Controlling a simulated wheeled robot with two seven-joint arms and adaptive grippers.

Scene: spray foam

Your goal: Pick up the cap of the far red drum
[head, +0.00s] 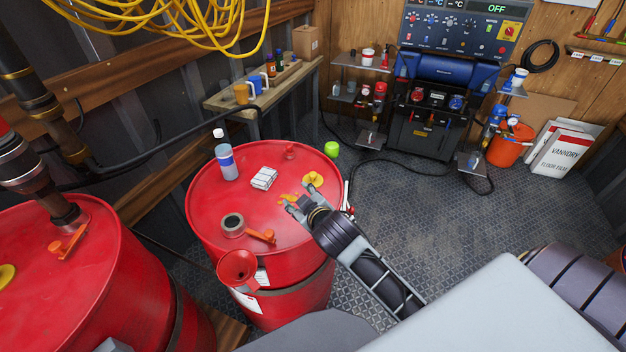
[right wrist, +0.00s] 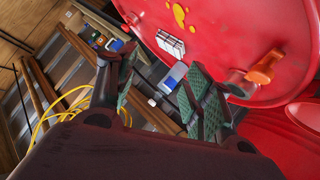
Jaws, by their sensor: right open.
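The far red drum (head: 222,205) stands upright in the middle of the head view. My right gripper (head: 301,199) is open and empty, over the right part of the drum top, close to the cap; the height gap is unclear. Its two fingers stand apart in the right wrist view (right wrist: 160,97). My left gripper is not seen.
Another red drum (head: 75,290) stands at left. Floor is open at right.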

